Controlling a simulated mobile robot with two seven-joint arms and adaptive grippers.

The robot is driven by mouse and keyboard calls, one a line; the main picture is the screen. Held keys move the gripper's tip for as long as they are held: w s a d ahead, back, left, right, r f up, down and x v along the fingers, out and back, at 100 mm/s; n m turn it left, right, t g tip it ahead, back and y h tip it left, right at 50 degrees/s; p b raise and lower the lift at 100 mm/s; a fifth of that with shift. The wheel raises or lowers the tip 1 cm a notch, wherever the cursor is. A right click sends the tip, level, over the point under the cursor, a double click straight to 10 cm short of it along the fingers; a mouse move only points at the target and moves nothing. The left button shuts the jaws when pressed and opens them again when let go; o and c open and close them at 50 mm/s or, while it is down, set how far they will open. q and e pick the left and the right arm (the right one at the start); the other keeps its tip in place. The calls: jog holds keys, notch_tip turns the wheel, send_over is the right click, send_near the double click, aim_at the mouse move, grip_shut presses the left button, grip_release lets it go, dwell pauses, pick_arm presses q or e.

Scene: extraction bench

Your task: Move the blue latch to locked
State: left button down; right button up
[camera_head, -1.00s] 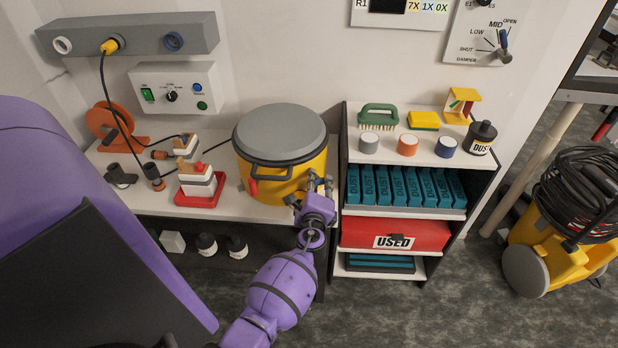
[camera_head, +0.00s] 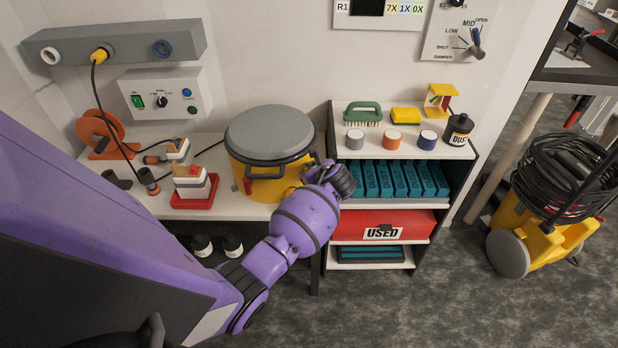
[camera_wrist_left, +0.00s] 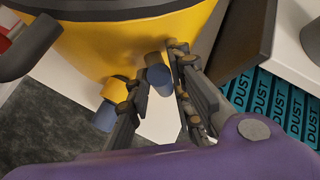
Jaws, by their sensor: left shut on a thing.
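The yellow drum (camera_head: 262,185) with a grey lid (camera_head: 270,133) stands on the bench; its yellow wall (camera_wrist_left: 110,45) fills the upper part of the left wrist view. On this wall is the short blue latch (camera_wrist_left: 158,77). My left gripper (camera_wrist_left: 155,68) has a finger on each side of the latch and is shut on it. A yellow and blue stub (camera_wrist_left: 112,98) sits just left of the left finger. In the head view my purple left arm reaches the drum's right side, and its wrist hides the fingers and the latch. My right gripper is not seen.
A shelf unit (camera_head: 337,135) with teal DUST boxes (camera_head: 402,178) and a red USED bin (camera_head: 383,226) stands close to the drum's right. A red drum handle (camera_head: 247,186) and a stacked block on a red tray (camera_head: 196,203) are to the left.

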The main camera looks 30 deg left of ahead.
pick_arm(q)
jog(key=shift+w+r+m+g, duration=0.5)
jog(key=shift+m+g, duration=0.1)
jog(key=shift+g, duration=0.5)
jog(key=shift+d, duration=0.1)
jog(key=c, duration=1.6)
grip_release()
jog(key=shift+f, duration=0.1)
jog(key=shift+c, duration=0.2)
jog(key=shift+f, duration=0.2)
jog(key=shift+s, duration=0.1)
jog(key=v, duration=1.2)
jog(key=shift+d, duration=0.2)
jog(key=shift+f, duration=0.1)
